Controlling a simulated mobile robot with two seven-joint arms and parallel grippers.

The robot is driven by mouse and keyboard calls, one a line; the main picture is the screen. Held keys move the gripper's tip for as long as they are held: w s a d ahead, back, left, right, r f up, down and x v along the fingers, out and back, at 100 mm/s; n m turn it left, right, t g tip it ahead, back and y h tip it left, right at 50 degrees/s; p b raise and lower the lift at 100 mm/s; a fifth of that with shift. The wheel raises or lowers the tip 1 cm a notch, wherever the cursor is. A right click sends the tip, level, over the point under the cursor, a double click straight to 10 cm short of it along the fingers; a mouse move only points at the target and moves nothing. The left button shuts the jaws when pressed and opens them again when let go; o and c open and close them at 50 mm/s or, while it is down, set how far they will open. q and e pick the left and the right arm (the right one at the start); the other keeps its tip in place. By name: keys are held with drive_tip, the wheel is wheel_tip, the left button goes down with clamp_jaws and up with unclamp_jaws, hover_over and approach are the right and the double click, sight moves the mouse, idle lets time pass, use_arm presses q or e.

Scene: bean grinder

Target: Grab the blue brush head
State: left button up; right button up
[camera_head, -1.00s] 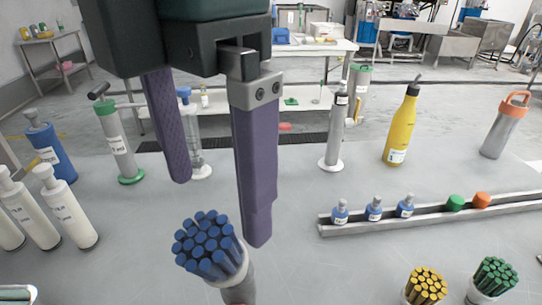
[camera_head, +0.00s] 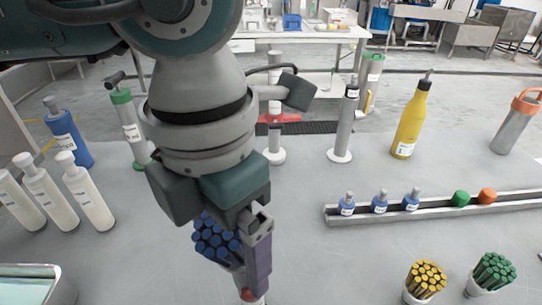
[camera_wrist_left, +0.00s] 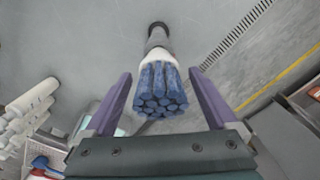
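The blue brush head (camera_head: 212,238) is a bundle of thick blue bristles with a white collar, on a grey handle standing on the table. It also shows in the left wrist view (camera_wrist_left: 158,90). My left gripper (camera_head: 238,262) is over it, pointing down. In the left wrist view, its two purple fingers (camera_wrist_left: 160,78) are apart, one on each side of the bristles, with visible gaps. The gripper is open and empty. In the head view the gripper hides part of the bristles, and only one finger shows clearly. My right gripper is not in view.
Yellow (camera_head: 426,279) and green (camera_head: 493,270) brushes stand at the front right. A grey rail (camera_head: 430,211) holds small blue-labelled bottles and coloured caps. White bottles (camera_head: 88,198) stand at left, a yellow bottle (camera_head: 410,122) at back right. The table between brush and rail is clear.

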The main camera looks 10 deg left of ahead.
use_arm(q)
drive_tip(key=c, duration=1.3)
drive_tip(key=shift+r, duration=0.1)
